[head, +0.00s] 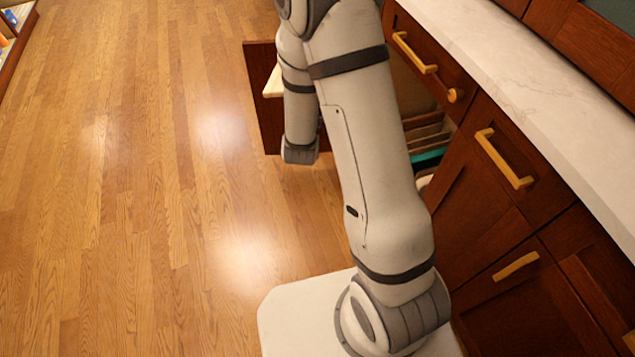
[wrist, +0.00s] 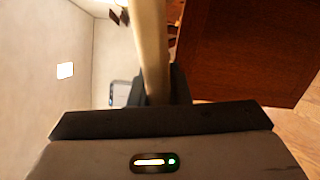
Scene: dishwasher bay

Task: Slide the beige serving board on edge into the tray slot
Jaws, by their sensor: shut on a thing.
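The beige serving board (wrist: 150,45) stands on edge in the wrist view, running up from between the jaws of my gripper (wrist: 160,88). My gripper is shut on it. In the head view a small pale piece, apparently the board (head: 272,84), shows left of my arm; the rest is hidden behind the arm. My gripper itself cannot be made out there. An open cabinet bay with upright dividers (head: 428,133) shows right of my arm. My arm hides much of it, and I cannot tell which gap is the tray slot.
A dark red-brown panel, apparently an open door (head: 258,70), stands out left of my arm; a similar panel (wrist: 250,50) fills the right of the wrist view. A teal flat item (head: 430,157) is in the bay. Drawers and a pale countertop (head: 530,95) line the right. Wooden floor (head: 130,180) is clear at left.

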